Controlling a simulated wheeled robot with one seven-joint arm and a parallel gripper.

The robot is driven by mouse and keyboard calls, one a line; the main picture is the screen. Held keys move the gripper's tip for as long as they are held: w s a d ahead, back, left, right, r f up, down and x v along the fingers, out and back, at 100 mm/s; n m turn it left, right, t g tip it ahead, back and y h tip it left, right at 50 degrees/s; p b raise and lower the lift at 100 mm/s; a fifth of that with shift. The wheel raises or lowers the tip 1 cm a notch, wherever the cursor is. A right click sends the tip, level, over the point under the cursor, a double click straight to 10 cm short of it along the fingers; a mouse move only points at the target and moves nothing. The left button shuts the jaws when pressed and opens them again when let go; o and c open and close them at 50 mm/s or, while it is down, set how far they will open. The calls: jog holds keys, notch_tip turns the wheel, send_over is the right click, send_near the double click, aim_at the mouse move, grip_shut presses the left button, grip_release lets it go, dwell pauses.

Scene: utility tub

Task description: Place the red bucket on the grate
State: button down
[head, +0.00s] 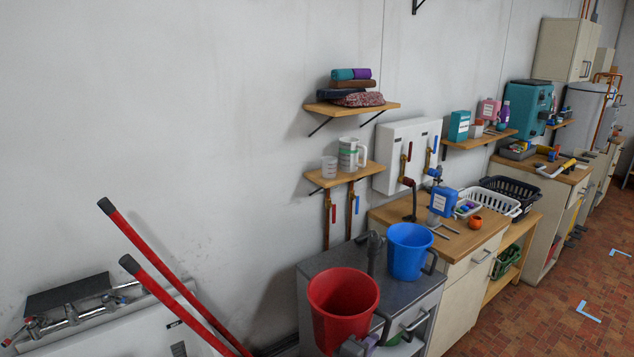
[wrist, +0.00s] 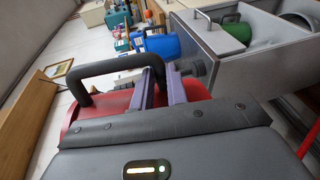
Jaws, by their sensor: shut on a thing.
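The red bucket (head: 343,297) is upright with its open mouth up, in the lower middle of the head view, in front of the grey tub unit (head: 322,262). In the wrist view the red bucket (wrist: 88,106) shows its side and a black handle (wrist: 108,66). My gripper (wrist: 163,78) is shut on that handle. In the head view my gripper (head: 356,345) is at the bucket's lower right, partly cut off by the frame edge. The bucket hides part of the tub unit. I cannot clearly make out the grate or whether the bucket's base touches anything.
A blue bucket (head: 410,251) stands on the right of the tub unit, beside a dark tap (head: 374,250). A wooden-topped cabinet (head: 455,240) adjoins on the right. Two shelves are on the wall above. Red bars with black ends (head: 150,262) rise at the left.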

notch_tip(320, 180, down, 13)
jog(key=s+d+n+t+y+b, duration=0.1)
jog(key=d+n+t+y+b, duration=0.1)
jog(key=n+y, duration=0.6)
jog(key=shift+d+t+y, duration=0.25)
jog(key=shift+t+y, duration=0.65)
jog(key=shift+y, duration=0.3)
jog(key=shift+r, duration=0.1)
jog(key=s+f, duration=0.4)
jog(key=f, duration=0.1)
jog(key=shift+s+f, duration=0.25)
